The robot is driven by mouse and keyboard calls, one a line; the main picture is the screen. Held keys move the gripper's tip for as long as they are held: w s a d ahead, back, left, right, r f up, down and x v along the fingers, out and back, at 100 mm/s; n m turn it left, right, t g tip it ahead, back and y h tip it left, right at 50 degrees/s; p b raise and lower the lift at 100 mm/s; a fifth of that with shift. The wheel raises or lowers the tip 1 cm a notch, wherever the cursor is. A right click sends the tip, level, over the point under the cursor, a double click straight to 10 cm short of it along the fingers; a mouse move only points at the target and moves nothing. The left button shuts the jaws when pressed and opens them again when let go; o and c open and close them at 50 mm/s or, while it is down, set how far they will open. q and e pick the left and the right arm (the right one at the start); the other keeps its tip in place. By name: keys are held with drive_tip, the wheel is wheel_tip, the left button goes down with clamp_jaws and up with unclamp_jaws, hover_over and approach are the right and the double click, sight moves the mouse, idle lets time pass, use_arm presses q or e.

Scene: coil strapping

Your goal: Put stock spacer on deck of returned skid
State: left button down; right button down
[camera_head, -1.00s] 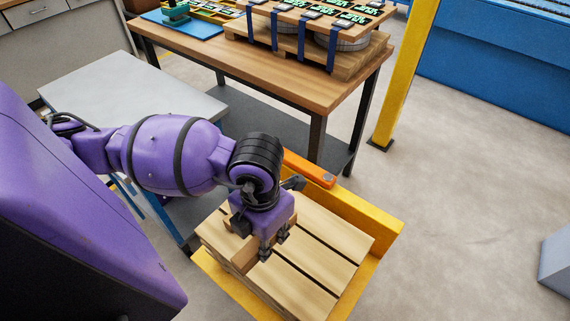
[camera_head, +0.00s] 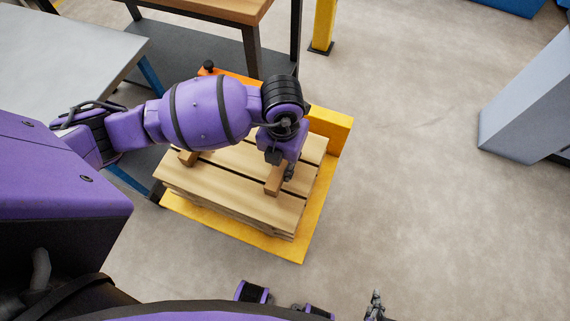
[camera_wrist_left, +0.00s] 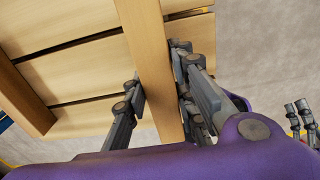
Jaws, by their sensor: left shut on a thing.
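My left gripper (camera_head: 280,172) is shut on a wooden stock spacer (camera_head: 274,184), a short light-brown bar. In the left wrist view the bar (camera_wrist_left: 150,50) runs between the two fingers. It is over the right part of the slatted deck of the wooden skid (camera_head: 225,185); whether it touches the slats I cannot tell. A second wooden spacer (camera_head: 187,158) lies on the deck's left part, partly hidden by my arm; it also shows in the left wrist view (camera_wrist_left: 22,98). My right gripper (camera_head: 375,304) is at the bottom edge, away from the skid; its opening is unclear.
The skid stands on a yellow base (camera_head: 310,225) with a raised yellow back edge. A grey table (camera_head: 75,60) is at the left and a wooden-topped bench (camera_head: 215,8) behind. A grey cabinet (camera_head: 530,100) stands at the right. The floor right of the skid is clear.

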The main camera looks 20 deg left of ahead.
use_arm(q)
drive_tip(key=f, duration=0.3)
drive_tip(key=shift+w+d+f, duration=0.2)
drive_tip(key=shift+f, duration=0.15)
use_arm(e)
drive_tip(key=shift+f, duration=0.1)
drive_tip(key=shift+w, duration=0.2)
use_arm(q)
drive_tip(key=c, duration=1.5)
unclamp_jaws()
drive_tip(key=shift+f, duration=0.1)
drive_tip(key=shift+o, duration=0.2)
use_arm(e)
drive_tip(key=shift+w+a, duration=0.1)
drive_tip(key=shift+w, duration=0.1)
